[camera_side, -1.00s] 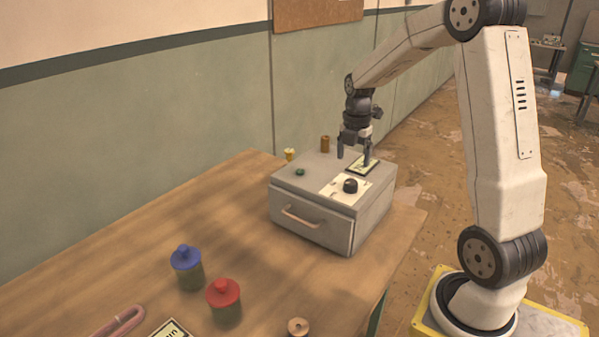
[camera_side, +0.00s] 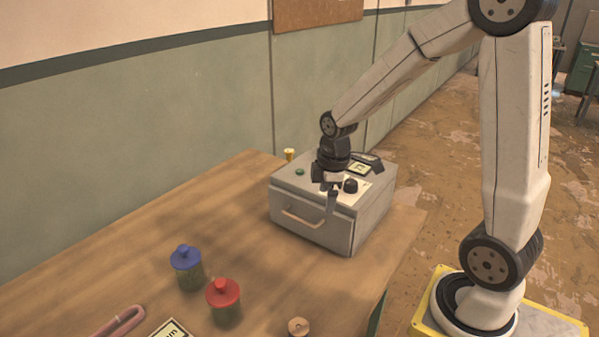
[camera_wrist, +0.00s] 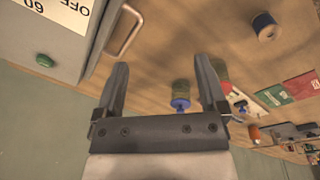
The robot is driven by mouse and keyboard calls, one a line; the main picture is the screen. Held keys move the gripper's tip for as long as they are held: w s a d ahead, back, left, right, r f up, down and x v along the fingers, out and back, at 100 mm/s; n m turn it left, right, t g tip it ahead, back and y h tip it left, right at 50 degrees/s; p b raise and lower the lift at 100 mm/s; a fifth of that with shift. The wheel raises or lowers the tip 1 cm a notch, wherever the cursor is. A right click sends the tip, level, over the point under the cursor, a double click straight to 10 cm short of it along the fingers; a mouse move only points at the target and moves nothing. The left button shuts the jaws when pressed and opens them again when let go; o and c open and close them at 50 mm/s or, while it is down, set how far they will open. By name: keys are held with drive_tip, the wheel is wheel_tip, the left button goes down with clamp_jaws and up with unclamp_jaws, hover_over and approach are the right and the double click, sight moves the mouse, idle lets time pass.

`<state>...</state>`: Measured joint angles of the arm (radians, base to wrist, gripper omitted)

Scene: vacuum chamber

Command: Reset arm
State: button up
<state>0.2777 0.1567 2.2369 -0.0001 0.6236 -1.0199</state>
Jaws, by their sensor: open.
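My gripper (camera_side: 331,200) is open and empty, pointing down above the front part of the grey vacuum chamber (camera_side: 310,236). In the wrist view my gripper (camera_wrist: 162,80) shows its two fingers apart, with the bench seen between them. The chamber has a front handle (camera_side: 302,218), a green button (camera_side: 300,172) and a black knob (camera_side: 350,186) on a white dial plate. The handle (camera_wrist: 125,30) and green button (camera_wrist: 44,60) also show in the wrist view.
The chamber stands on a wooden bench (camera_side: 130,235). A blue-lidded jar (camera_side: 186,262) and a red-lidded jar (camera_side: 224,298) stand at the front left. A wooden spool (camera_side: 298,327) and a pink tube (camera_side: 118,322) lie near. A green wall (camera_side: 150,120) runs behind.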

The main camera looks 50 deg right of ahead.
drive_tip(key=s+a+f+m+t, duration=0.1)
drive_tip(key=s+a+f+m, duration=0.1)
drive_tip(key=s+a+m, duration=0.4)
drive_tip(key=shift+a+f+m, duration=0.4)
drive_tip(key=shift+a+m, duration=0.9)
drive_tip(key=shift+a, duration=0.55)
